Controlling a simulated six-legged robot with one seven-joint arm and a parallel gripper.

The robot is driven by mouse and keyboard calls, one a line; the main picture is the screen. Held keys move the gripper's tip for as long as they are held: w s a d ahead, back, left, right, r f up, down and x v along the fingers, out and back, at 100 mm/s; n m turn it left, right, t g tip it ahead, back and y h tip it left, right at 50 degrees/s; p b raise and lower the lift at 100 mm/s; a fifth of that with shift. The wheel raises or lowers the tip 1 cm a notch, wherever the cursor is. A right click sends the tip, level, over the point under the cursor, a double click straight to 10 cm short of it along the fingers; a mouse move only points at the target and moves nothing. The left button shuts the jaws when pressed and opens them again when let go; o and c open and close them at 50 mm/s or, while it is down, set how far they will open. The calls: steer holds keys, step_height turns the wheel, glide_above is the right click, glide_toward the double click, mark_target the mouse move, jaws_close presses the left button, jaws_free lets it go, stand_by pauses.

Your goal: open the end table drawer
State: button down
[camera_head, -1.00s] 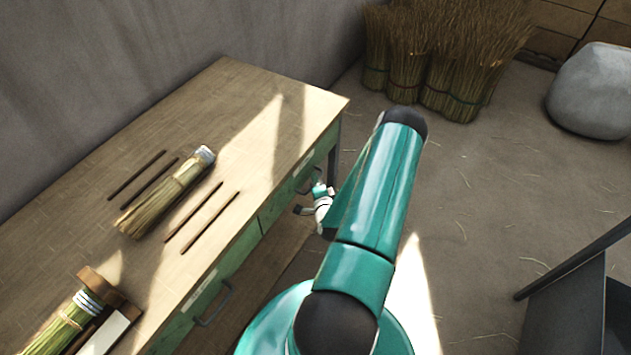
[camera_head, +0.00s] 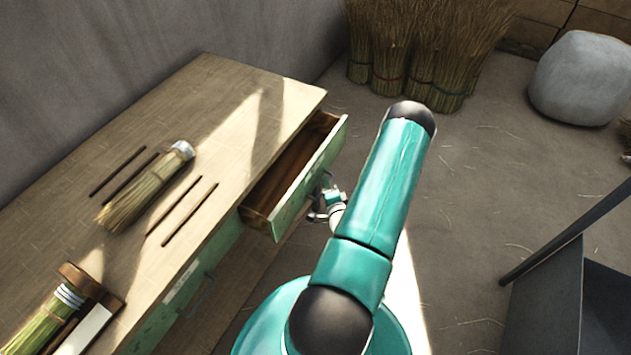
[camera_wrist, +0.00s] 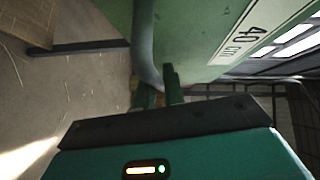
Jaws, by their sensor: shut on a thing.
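The green end drawer (camera_head: 309,178) of the wooden table (camera_head: 160,130) stands pulled out, and its brown inside shows empty where I can see it. My gripper (camera_head: 322,200) is at the drawer's front, partly hidden by my arm. In the wrist view my gripper (camera_wrist: 157,92) is shut on the dark curved drawer handle (camera_wrist: 146,45). The green drawer front (camera_wrist: 195,35) there carries a "40 cm" label.
A straw bundle (camera_head: 145,188), several thin sticks and another bound bundle (camera_head: 50,318) lie on the tabletop. A second green drawer front (camera_head: 180,300) is nearer. Brooms (camera_head: 425,50) and a grey boulder (camera_head: 582,78) stand behind; a dark metal box (camera_head: 545,300) is at right.

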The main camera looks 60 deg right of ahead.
steer(key=s+d, duration=0.1)
steer(key=s, duration=1.1)
steer(key=shift+s+d, duration=0.15)
steer(key=shift+s, duration=0.1)
steer(key=c, duration=1.5)
jaws_free()
steer(key=v, duration=1.3)
steer(key=shift+s+a+r, duration=0.1)
steer(key=shift+s+a, duration=0.1)
steer(key=shift+a, duration=0.1)
